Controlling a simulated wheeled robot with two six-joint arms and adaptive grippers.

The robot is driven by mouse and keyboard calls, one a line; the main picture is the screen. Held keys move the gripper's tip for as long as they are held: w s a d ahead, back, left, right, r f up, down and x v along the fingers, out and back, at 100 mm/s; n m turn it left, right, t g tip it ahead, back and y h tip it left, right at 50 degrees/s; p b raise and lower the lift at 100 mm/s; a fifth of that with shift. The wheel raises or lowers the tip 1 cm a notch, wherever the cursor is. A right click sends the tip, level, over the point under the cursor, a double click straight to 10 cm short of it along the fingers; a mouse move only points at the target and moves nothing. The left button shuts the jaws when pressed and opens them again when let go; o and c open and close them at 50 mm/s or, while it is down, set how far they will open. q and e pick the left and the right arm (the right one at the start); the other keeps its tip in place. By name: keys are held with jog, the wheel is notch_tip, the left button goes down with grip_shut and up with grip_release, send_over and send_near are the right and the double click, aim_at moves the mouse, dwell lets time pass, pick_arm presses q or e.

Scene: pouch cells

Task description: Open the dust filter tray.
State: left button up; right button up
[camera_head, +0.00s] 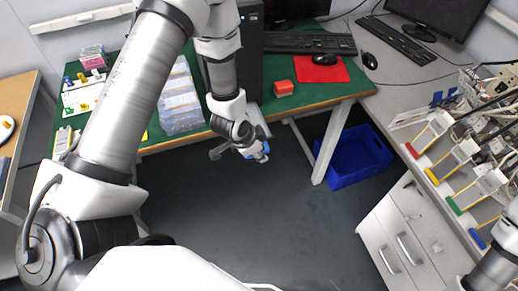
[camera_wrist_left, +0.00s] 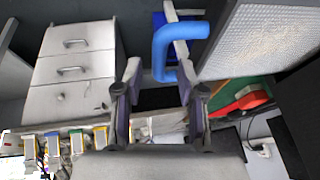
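The dust filter tray (camera_wrist_left: 262,42) is a light-framed panel with a dusty mesh at the upper right of the left wrist view. In the head view, the tray (camera_head: 257,117) juts out from the front of the black computer tower (camera_head: 245,65), partly hidden by my left arm. Its blue handle (camera_wrist_left: 162,45) shows by the tray's edge and also in the head view (camera_head: 262,151). My left gripper (camera_wrist_left: 160,80) is at the handle in the head view (camera_head: 238,151). Its fingers are apart, with the handle's lower end showing between the tips. I cannot tell whether they touch. My right gripper is out of view.
The green table (camera_head: 330,92) holds a red mousepad (camera_head: 321,70), keyboard (camera_head: 310,43) and clear trays (camera_head: 180,100). A blue bin (camera_head: 355,160) stands on the floor beside a white drawer cabinet (camera_head: 412,225). The floor ahead of the green table is clear.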

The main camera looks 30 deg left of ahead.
pick_arm(q)
jog(key=v, duration=1.2)
